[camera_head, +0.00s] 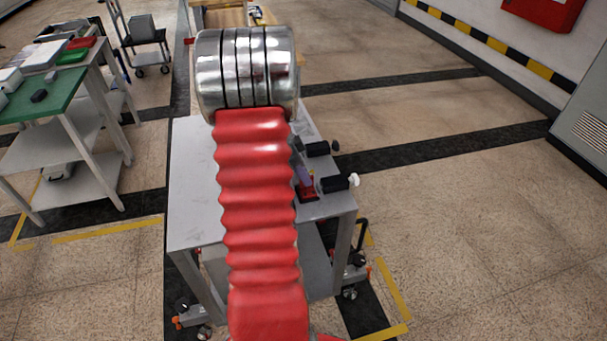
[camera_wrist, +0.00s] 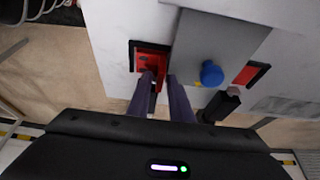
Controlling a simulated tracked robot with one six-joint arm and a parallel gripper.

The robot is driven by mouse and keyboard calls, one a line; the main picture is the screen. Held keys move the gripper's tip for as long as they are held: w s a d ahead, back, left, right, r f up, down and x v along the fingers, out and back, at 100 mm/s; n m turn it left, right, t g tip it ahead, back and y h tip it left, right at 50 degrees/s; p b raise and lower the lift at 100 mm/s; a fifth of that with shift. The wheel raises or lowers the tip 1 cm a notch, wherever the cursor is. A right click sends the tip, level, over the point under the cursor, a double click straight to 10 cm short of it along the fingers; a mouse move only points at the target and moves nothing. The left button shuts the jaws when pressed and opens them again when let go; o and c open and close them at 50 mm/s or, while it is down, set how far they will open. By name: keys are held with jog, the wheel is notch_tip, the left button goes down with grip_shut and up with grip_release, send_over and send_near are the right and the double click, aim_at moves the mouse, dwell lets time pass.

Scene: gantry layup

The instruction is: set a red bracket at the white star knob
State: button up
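The white star knob (camera_head: 354,180) sits on the end of a black cylinder at the right edge of a light table in the head view. A red bracket (camera_head: 308,191) with dark edging lies just left of that cylinder. In the wrist view, a red bracket (camera_wrist: 152,58) with a black border lies on the pale surface at the fingertips. My gripper (camera_wrist: 160,80) has two purple-grey fingers either side of the red upright, with a thin gap at the right finger. It appears open around it. In the head view my gripper (camera_head: 302,172) is partly hidden behind my red arm.
A second black cylinder with a dark knob (camera_head: 335,146) is further back. The wrist view shows a grey plate (camera_wrist: 205,45), a blue knob (camera_wrist: 211,74), and another red piece (camera_wrist: 248,74) with a black border. A green-topped table (camera_head: 40,98) stands left. Floor at right is clear.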

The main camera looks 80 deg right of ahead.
jog(key=shift+o, duration=0.8)
jog(key=shift+r, duration=0.1)
jog(key=v, duration=1.2)
jog(key=shift+w+a, duration=0.1)
jog(key=shift+w, duration=0.05)
